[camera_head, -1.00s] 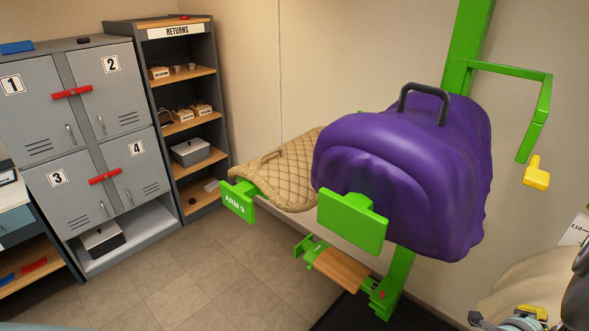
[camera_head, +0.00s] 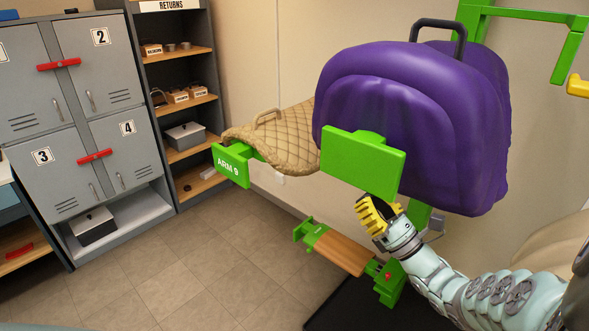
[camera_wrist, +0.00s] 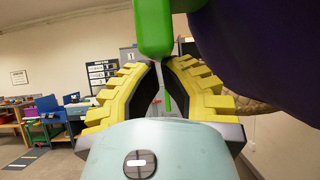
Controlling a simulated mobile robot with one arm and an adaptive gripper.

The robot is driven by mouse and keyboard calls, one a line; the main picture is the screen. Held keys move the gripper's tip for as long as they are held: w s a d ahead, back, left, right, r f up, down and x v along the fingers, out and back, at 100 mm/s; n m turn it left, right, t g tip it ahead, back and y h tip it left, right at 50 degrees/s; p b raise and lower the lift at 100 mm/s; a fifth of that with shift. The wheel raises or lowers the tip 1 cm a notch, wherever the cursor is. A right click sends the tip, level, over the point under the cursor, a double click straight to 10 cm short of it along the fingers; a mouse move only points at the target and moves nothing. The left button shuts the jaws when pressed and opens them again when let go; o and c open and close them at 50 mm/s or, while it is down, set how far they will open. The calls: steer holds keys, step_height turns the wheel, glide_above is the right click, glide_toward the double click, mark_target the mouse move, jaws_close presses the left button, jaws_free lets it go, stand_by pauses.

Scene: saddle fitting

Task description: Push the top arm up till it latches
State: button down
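The top arm is green. It bears a purple saddle-like cover (camera_head: 405,110) with a dark handle on top, and its green end plate (camera_head: 362,162) faces me. My gripper (camera_head: 378,212), with yellow ridged fingers, is just below this plate and the cover's lower edge. In the wrist view, a rounded green part (camera_wrist: 155,28) hangs just above and beyond the fingertips (camera_wrist: 165,66). A narrow gap shows between the fingers, with nothing in it. I cannot tell whether they touch the arm. The latch is not clearly visible.
The arm marked ARM 9 (camera_head: 231,166), carrying a tan quilted pad (camera_head: 285,138), is behind on the left. A lower green arm with a wooden piece (camera_head: 343,252) is below. Grey lockers (camera_head: 75,120) and a returns shelf (camera_head: 184,97) stand left. The floor (camera_head: 190,275) between is clear.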

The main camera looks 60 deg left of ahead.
mark_target(353, 137)
steer(key=r, duration=0.1)
steer(key=d+r+g+y, duration=0.1)
steer(key=d+r+y, duration=0.1)
steer(key=shift+w+r+b, duration=0.1)
steer(key=shift+r+b, duration=0.15)
steer(key=shift+b, duration=0.05)
steer(key=shift+a+r, duration=0.1)
steer(key=shift+r, duration=0.25)
steer(key=shift+g, duration=0.4)
steer(key=p+x, duration=0.5)
steer(key=x, duration=0.4)
steer(key=shift+a+r, duration=0.15)
steer(key=shift+r, duration=0.1)
step_height(353, 137, up, 2)
steer(key=shift+a+r+p, duration=0.1)
steer(key=shift+p, duration=1.1)
steer(key=shift+r+p, duration=0.65)
steer(key=shift+p, duration=0.1)
steer(key=shift+b, duration=0.35)
